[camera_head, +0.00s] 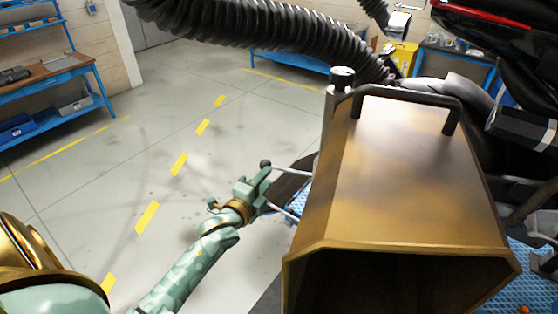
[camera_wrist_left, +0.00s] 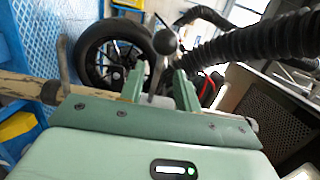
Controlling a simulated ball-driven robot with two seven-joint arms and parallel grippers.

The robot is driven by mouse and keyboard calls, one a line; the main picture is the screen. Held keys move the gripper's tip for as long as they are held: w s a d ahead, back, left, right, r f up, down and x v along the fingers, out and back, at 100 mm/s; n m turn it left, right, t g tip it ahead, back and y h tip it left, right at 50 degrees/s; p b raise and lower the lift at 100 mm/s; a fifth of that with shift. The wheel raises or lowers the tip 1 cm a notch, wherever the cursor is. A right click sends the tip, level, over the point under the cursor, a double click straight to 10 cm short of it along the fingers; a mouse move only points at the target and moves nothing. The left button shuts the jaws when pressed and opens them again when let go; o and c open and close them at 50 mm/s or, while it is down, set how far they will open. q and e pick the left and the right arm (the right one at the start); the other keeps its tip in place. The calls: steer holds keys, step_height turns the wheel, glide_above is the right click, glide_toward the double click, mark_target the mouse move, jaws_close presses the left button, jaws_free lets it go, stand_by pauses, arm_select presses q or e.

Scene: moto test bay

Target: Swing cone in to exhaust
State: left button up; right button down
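The cone (camera_head: 400,190) is a large bronze-coloured square hood on the right of the head view, its dark open mouth towards me and a black bar handle (camera_head: 410,94) on top. A thin lever with a black ball knob (camera_head: 265,163) stands to its left; the knob also shows in the wrist view (camera_wrist_left: 165,42). My left gripper (camera_head: 264,180) is at this lever, left of the cone. In the wrist view its fingers (camera_wrist_left: 158,80) are apart, with the rod between them; a firm grip does not show. The exhaust is not clearly identifiable. My right gripper is out of view.
A thick black corrugated hose (camera_head: 260,28) runs across the top towards the cone. Parts of a motorbike (camera_head: 500,35) are at the right; a wheel (camera_wrist_left: 112,52) shows in the wrist view. A blue workbench (camera_head: 50,75) stands far left. The floor between is clear.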

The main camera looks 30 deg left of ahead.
arm_select(q)
steer(key=w, duration=0.8)
steer(key=shift+a, duration=0.15)
jaws_close()
